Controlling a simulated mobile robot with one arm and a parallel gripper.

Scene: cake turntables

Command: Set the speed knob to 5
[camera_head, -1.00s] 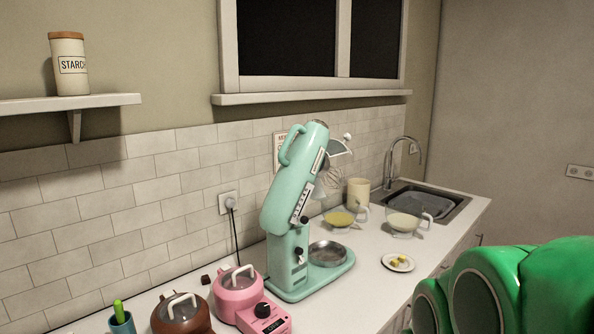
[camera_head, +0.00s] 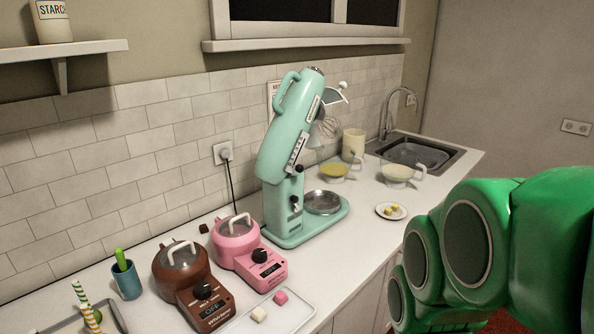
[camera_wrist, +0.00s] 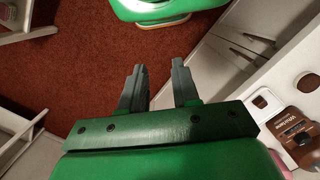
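The mint-green stand mixer (camera_head: 285,150) stands on the counter near the wall, its head tilted up, with a whisk (camera_head: 328,127) showing. A dark slider or knob (camera_head: 299,169) sits at the low end of a white marked strip on the mixer head. Another dark knob (camera_head: 295,200) is on its column. The marks are too small to read, so I cannot tell the setting. My gripper (camera_wrist: 158,80) is open and empty in the wrist view, above the red floor and apart from the mixer. In the head view my green arm fills the right side; the fingers are hidden.
A pink pot (camera_head: 236,238) and a brown pot (camera_head: 180,268), each on a base with a black knob, stand left of the mixer. A tray (camera_head: 290,315) holds two small cubes. Glass bowls (camera_head: 398,172), a plate (camera_head: 391,215) and the sink (camera_head: 425,150) are to the right.

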